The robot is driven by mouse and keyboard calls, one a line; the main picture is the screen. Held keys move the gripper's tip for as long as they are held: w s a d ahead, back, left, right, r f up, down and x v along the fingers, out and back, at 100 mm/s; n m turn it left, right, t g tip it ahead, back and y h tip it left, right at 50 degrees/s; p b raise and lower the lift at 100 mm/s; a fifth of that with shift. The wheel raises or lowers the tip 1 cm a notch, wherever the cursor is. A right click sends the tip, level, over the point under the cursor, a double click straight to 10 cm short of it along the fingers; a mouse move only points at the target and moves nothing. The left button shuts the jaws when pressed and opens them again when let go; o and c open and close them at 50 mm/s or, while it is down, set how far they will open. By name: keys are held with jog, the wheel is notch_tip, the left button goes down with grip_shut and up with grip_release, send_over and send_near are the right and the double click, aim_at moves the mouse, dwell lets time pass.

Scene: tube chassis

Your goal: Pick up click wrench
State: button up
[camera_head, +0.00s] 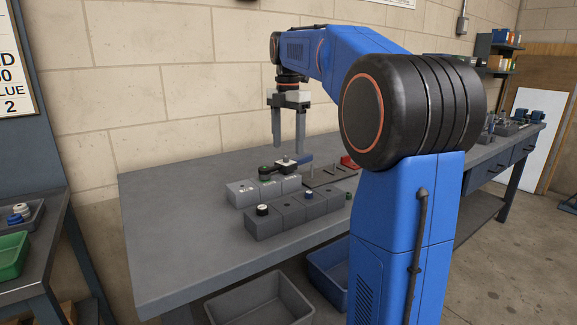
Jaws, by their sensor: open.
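What looks like the click wrench (305,158) lies across the back row of grey blocks on the bench. Its blue part points right, and a dark rounded end shows at the left. My gripper (288,148) points down above this tool, with its two grey fingers apart and nothing visible between them. The fingertips are close to the tool in the picture; I cannot tell how much height is between them.
The grey workbench (180,220) has free room at its left. A front row of grey blocks (292,212) carries small knobs. A red item (348,161) lies right of the tool. Grey (262,300) and blue (328,278) bins stand below. A block wall is behind.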

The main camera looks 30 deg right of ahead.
aim_at(289, 161)
jog(key=shift+s+f, duration=0.1)
jog(key=shift+f, duration=2.55)
jog(key=c, duration=1.6)
jog(key=shift+r, duration=0.1)
